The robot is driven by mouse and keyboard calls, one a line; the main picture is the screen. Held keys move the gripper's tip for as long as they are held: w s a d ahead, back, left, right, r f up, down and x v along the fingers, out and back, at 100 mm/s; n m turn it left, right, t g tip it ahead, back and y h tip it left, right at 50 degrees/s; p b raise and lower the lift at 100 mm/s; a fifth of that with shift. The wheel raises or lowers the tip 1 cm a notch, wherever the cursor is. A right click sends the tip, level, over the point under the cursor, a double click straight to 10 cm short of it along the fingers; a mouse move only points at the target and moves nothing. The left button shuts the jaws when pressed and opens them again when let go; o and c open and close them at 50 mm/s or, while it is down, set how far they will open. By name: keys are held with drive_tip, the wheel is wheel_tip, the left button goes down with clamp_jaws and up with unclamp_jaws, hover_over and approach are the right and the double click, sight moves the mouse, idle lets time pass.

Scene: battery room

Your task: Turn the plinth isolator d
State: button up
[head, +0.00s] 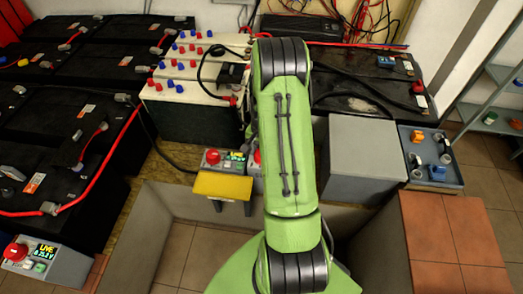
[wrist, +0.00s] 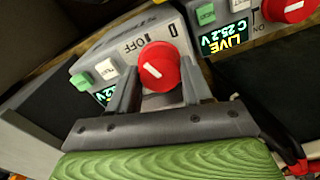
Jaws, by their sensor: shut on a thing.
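In the wrist view, my gripper (wrist: 160,72) has its two grey fingers on either side of a red rotary knob (wrist: 158,66) with a white bar. The knob sits on a grey isolator box (wrist: 118,52) marked OFF, with a green and a white button. A finger covers part of its display, so its letter is hidden; it is probably isolator d, beside C. In the head view my green arm hides the gripper, and only the left edge of a red knob (head: 257,157) shows beside the arm.
Isolator C (wrist: 235,37), with a lit LIVE display, stands close beside the gripped one. A yellow block (head: 222,186) is in front of it in the head view. A grey box (head: 365,160) is right of my arm. Another isolator (head: 40,262) is at lower left, near black batteries (head: 60,110).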

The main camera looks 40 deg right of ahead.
drive_tip(key=shift+m, duration=1.9)
drive_tip(key=o, duration=1)
drive_tip(key=shift+o, duration=0.2)
wheel_tip(320, 180, up, 16)
drive_tip(key=p, duration=0.4)
drive_tip(key=shift+s+p, duration=0.25)
drive_tip(key=shift+p, duration=0.15)
drive_tip(key=shift+f, duration=0.1)
